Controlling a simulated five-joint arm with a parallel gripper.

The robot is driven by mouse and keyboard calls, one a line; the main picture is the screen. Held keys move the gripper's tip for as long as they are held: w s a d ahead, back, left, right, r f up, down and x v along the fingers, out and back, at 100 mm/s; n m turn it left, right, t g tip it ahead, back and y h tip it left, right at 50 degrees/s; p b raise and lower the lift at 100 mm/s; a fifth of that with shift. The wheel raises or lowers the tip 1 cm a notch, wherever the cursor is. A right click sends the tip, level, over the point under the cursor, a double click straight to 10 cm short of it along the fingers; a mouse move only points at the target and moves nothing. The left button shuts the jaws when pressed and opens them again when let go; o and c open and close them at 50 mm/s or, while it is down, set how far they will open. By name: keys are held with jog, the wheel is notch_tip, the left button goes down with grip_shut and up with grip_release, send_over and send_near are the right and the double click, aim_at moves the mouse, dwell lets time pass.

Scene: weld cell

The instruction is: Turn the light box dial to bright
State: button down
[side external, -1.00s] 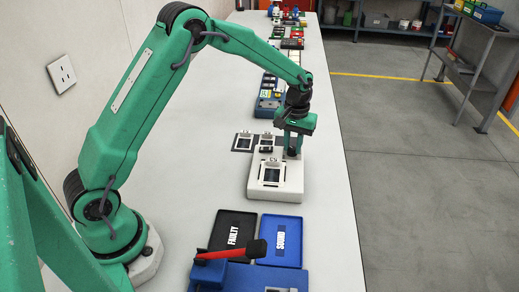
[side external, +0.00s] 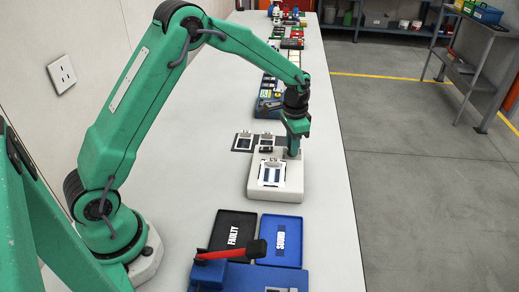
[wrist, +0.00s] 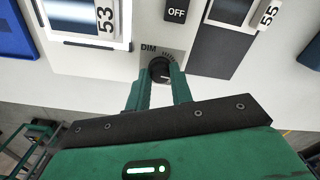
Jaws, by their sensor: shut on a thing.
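The light box (side external: 258,196) is a white block on the bench, with a framed window (side external: 271,175) that looks pale and lit. Its black dial (wrist: 160,66) shows in the wrist view, beside a DIM label and a row of scale marks. A small light mark is on the dial's lower right. My gripper (wrist: 161,76) is shut on the dial, one finger on each side. In the side view my gripper (side external: 293,153) points down at the box's far right corner, where it hides the dial.
A black OFF label (wrist: 177,12) is near the dial. Framed pieces tagged 53 (wrist: 105,18) and 55 (wrist: 268,14) lie close by. Black FAULTY (side external: 232,229) and blue SOUND (side external: 281,240) trays are nearer the camera, with a red-handled tool (side external: 232,252). The bench right of the box is clear.

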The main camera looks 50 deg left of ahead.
jog(key=shift+d+m, duration=0.2)
jog(key=shift+m, duration=0.4)
jog(key=c, duration=1.2)
grip_release()
jog(key=shift+a, duration=0.1)
jog(key=shift+c, duration=0.2)
jog(key=shift+r, duration=0.1)
jog(key=shift+r, duration=3.8)
jog(key=shift+s+r, duration=0.1)
jog(key=shift+r, duration=0.05)
